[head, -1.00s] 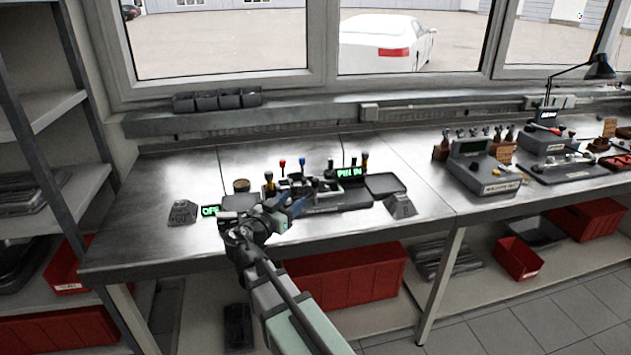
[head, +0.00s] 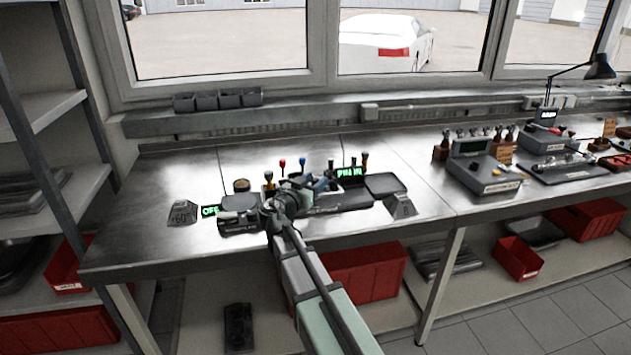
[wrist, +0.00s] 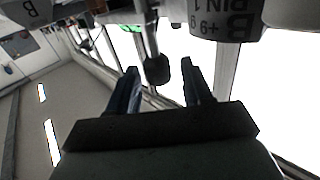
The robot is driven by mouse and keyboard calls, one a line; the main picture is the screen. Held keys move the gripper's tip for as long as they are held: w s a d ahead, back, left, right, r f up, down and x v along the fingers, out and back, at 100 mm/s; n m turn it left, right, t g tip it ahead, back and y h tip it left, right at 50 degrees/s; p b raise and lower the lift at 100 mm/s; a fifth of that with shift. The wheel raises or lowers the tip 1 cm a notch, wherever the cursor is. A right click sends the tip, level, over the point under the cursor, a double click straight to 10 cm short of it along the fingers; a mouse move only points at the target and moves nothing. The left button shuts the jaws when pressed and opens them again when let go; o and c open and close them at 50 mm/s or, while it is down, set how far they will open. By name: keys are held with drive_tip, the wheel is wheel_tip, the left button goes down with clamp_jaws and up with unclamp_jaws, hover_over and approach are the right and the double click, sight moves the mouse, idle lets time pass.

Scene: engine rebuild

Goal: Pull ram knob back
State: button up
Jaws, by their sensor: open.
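In the wrist view a dark, blocky knob (wrist: 157,70) on a grey stem lies between the two finger tips of my gripper (wrist: 160,75), with space on both sides. It may be the ram knob; no readable label on it confirms this. My gripper is open and empty. In the head view my gripper (head: 312,186) is over the front middle of the bench fixture (head: 345,200), and it hides part of the fixture there. I cannot pick out that dark knob in the head view. A green display (head: 350,172) is lit behind the fixture.
Upright levers with a red knob (head: 282,163) and a blue knob (head: 303,161) stand close behind my gripper. A green "OFF" display (head: 210,211) and a wedge block (head: 183,212) are at left. Another wedge block (head: 401,206) is at right. Bare bench lies farther left.

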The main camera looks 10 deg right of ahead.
drive_tip(key=shift+w+d, duration=0.3)
drive_tip(key=shift+d, duration=0.05)
drive_tip(key=shift+c, duration=0.4)
clamp_jaws()
